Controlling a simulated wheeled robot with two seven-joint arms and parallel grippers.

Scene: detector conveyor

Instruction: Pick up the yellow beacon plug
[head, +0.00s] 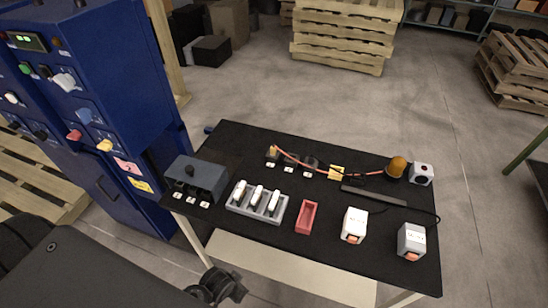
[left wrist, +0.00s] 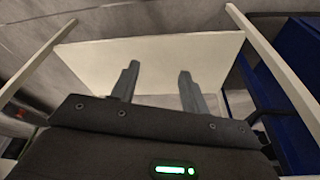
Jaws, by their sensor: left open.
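A small yellow piece (head: 272,152), seemingly the beacon plug, is at the back left of the black table, at the left end of a red cable. The cable runs right past a yellow tag-like piece (head: 336,172) towards an amber beacon (head: 397,166); which yellow piece is the plug is hard to tell at this size. My left gripper (left wrist: 158,82) is open and empty in the left wrist view, with a pale panel beyond its fingers. In the head view, a dark end of my left arm shows low in front of the table. My right gripper is not in view.
The black table (head: 250,145) also holds a grey box (head: 196,178), a grey rack (head: 257,203) with white pieces, a red tray (head: 306,217) and two white-topped blocks (head: 354,225) (head: 411,241). A blue cabinet (head: 150,80) stands at the left. Pallets (head: 345,35) stand behind.

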